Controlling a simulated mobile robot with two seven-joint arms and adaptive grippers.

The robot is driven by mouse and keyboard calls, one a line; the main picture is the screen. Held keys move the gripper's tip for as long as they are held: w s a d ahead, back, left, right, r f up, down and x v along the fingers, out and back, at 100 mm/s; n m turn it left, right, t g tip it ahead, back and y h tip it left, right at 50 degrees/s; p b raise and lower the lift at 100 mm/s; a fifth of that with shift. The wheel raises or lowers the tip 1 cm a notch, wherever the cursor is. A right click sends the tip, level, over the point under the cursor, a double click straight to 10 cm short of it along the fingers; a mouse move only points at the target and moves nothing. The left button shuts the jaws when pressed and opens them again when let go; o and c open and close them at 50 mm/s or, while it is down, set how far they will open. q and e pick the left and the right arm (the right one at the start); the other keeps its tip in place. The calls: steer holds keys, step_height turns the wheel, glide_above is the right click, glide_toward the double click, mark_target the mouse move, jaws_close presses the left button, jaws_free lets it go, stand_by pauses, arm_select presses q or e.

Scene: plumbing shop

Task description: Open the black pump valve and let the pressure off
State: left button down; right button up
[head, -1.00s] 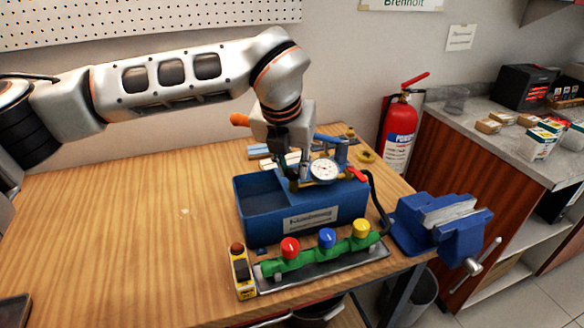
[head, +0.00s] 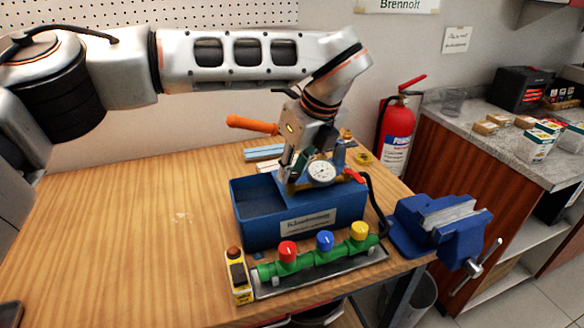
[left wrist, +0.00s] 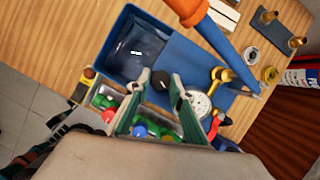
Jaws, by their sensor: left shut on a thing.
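The blue test pump (head: 259,236) stands on the workbench, with an open water trough (left wrist: 122,58) and a round white gauge (head: 321,173). The gauge also shows in the left wrist view (left wrist: 197,104); its needle is too small to read. My left gripper (left wrist: 158,78) is over the pump beside the gauge. Its two fingers are closed on the black pump valve (left wrist: 160,81), whose dark top shows between the fingertips. In the head view, the gripper (head: 288,176) hides the valve. My right gripper is in neither view.
The pump lever's orange grip (head: 252,125) sticks out behind my left gripper. A green manifold (head: 305,260) with red, blue and yellow knobs lies in front. A blue vise (head: 440,228) is at the right.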

arm_select(q)
steer(key=shift+w+r+n+g+y, duration=0.1)
steer(key=shift+n+g+y, duration=0.3)
steer(key=shift+n, duration=1)
steer(key=shift+d, duration=0.1)
steer(key=c, duration=2.1)
jaws_free()
